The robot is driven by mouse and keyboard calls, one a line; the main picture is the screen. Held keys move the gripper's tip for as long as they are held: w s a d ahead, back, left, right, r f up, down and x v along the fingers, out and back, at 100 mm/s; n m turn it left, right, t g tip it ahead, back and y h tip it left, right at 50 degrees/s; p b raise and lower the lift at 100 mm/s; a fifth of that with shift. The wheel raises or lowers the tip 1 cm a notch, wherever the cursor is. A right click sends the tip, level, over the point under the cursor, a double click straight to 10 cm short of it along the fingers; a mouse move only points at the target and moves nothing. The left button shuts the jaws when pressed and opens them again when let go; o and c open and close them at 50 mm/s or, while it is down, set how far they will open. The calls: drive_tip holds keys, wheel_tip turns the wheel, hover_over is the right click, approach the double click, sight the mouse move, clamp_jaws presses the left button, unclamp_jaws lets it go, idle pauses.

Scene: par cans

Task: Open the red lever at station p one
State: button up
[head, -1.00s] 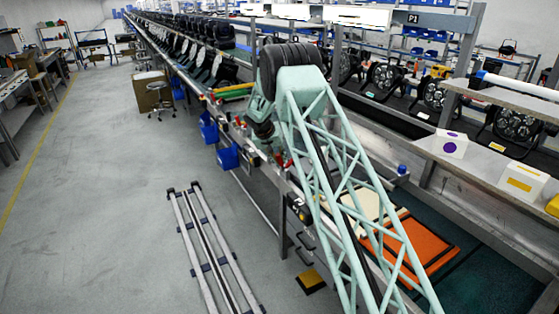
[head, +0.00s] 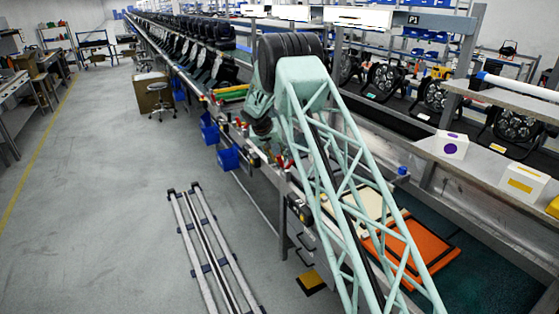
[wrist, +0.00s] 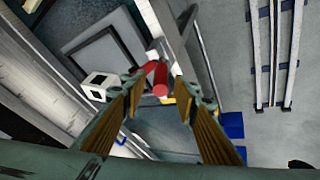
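In the wrist view a red lever (wrist: 160,79) with a rounded end shows between the tips of my gripper (wrist: 160,88). The two fingers are apart, one on each side of the lever. I cannot tell whether either touches it. In the head view a small red part (head: 281,161) shows at the line's near edge, beside my arm; I cannot tell if it is the same lever. My gripper is hidden there behind the arm. A sign reading P1 (head: 414,20) hangs above the line.
A white box-shaped part (wrist: 98,86) is left of my fingers in the wrist view. Blue bins (head: 228,158) hang on the line's aisle side. An orange panel (head: 420,250) lies on the line. Floor rails (head: 212,250) lie in the aisle, which is otherwise largely clear.

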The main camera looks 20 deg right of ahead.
drive_tip(key=v, duration=0.8)
drive_tip(key=shift+a+r, duration=0.15)
drive_tip(key=shift+r, duration=0.2)
drive_tip(key=shift+s, duration=0.1)
drive_tip(key=shift+r, duration=0.1)
drive_tip(key=s+a+r, duration=0.2)
drive_tip(key=s+r, duration=1.5)
drive_tip(key=r, duration=0.3)
drive_tip(key=s+a+r+n+y, duration=0.1)
drive_tip(key=s+r, duration=0.4)
drive_tip(key=s, duration=0.5)
drive_tip(key=s+a+r+n+y, duration=0.1)
drive_tip(key=s+a+r, duration=0.1)
drive_tip(key=s+r, duration=0.6)
drive_tip(key=s+a+r+y, duration=0.1)
drive_tip(key=s+a, duration=0.1)
drive_tip(key=s, duration=1)
drive_tip(key=s+a+r, duration=0.1)
drive_tip(key=s, duration=1.2)
drive_tip(key=s+a+f+n, duration=0.1)
drive_tip(key=s+a+f, duration=0.1)
drive_tip(key=s, duration=0.8)
drive_tip(key=s+a+f+n+y, duration=0.1)
drive_tip(key=s+a+f, duration=0.1)
drive_tip(key=s, duration=0.9)
drive_tip(key=shift+a+f+y, duration=0.15)
drive_tip(key=shift+f+y, duration=0.15)
drive_tip(key=shift+f, duration=0.3)
